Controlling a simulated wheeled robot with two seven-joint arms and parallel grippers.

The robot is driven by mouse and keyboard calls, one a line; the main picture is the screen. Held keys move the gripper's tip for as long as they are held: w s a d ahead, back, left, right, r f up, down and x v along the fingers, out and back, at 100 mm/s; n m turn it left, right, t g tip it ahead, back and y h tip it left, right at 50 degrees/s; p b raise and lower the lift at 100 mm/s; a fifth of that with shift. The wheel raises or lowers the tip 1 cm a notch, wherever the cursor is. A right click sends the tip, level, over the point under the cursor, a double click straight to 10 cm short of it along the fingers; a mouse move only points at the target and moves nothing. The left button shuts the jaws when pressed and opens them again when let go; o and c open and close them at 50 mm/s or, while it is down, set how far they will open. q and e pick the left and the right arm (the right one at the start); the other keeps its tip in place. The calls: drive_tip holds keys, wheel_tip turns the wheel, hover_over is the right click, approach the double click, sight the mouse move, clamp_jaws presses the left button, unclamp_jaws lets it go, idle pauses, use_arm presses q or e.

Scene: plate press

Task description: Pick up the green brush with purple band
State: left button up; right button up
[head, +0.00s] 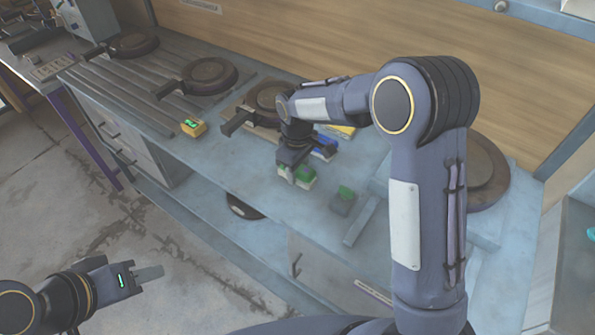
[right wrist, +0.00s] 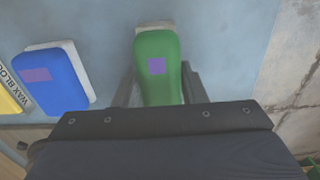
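The green brush with a purple patch on its top (right wrist: 157,50) lies on the bench with a pale edge along its far end. In the head view this green brush (head: 307,173) shows just under my right gripper (head: 297,176). In the right wrist view my right gripper (right wrist: 158,88) has one dark finger on each side of the brush, with the fingers spread about the brush's width or a little wider. Whether they touch it is hard to see. My left gripper (head: 150,273) is low at the left over the floor, away from the bench, with nothing seen in it.
A blue brush (right wrist: 50,78), also with a purple patch, lies left of the green one, and a yellow wax block (right wrist: 10,98) beyond it. A grey block with green top (head: 342,203) sits nearby. Round plate presses (head: 207,75) line the back of the bench.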

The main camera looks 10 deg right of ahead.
drive_tip(key=shift+c, duration=1.1)
drive_tip(key=shift+r, duration=0.5)
wheel_tip(320, 180, up, 2)
drive_tip(key=shift+r, duration=0.2)
drive_tip(key=s+a+r+b, duration=0.2)
drive_tip(key=s+a+r, duration=0.5)
drive_tip(key=s, duration=0.5)
wheel_tip(320, 180, up, 3)
drive_tip(key=shift+f, duration=0.2)
